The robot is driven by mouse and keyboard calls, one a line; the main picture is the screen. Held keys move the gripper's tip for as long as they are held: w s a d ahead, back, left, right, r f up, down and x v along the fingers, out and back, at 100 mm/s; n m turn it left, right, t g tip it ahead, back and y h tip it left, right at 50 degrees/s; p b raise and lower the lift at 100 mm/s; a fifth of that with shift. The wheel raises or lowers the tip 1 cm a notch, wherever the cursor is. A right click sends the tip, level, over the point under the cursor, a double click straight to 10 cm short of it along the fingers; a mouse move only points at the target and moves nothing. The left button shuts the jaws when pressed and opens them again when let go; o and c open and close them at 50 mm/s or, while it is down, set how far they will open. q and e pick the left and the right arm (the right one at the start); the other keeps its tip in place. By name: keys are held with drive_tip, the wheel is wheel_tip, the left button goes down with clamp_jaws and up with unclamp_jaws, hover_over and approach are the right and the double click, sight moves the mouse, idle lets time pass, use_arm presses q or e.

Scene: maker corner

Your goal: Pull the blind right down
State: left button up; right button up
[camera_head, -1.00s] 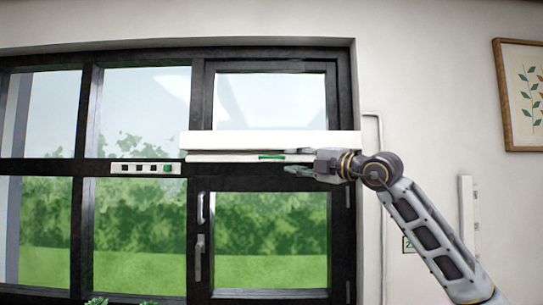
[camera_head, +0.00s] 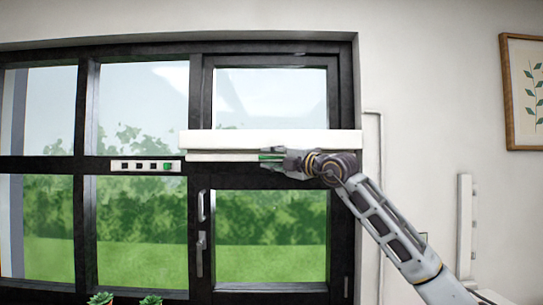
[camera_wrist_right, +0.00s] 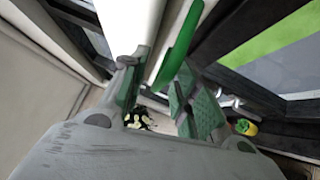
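The blind is rolled up in a white cassette (camera_head: 270,138) across the middle of the right-hand window. Its white bottom bar (camera_head: 222,157) hangs just under the cassette, with a green handle (camera_head: 268,157) on it. My right gripper (camera_head: 272,163) is at the handle, coming from the right. In the right wrist view its two fingers (camera_wrist_right: 158,95) are apart and the green handle (camera_wrist_right: 180,42) reaches in between them. Contact with the handle cannot be made out. The handle's near part is partly hidden by the gripper in the head view. My left gripper is not in view.
The dark window frame (camera_head: 198,110) lies close behind the blind. A white switch strip (camera_head: 145,166) with a green button is to the left. Window handles (camera_head: 201,245) stand out below. Small plants (camera_head: 150,300) show at the bottom edge. A framed picture (camera_head: 523,95) hangs at right.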

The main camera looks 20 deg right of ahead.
drive_tip(key=shift+w+a, duration=0.1)
drive_tip(key=shift+w, duration=0.05)
drive_tip(key=shift+c, duration=0.3)
clamp_jaws()
drive_tip(key=shift+f, duration=0.15)
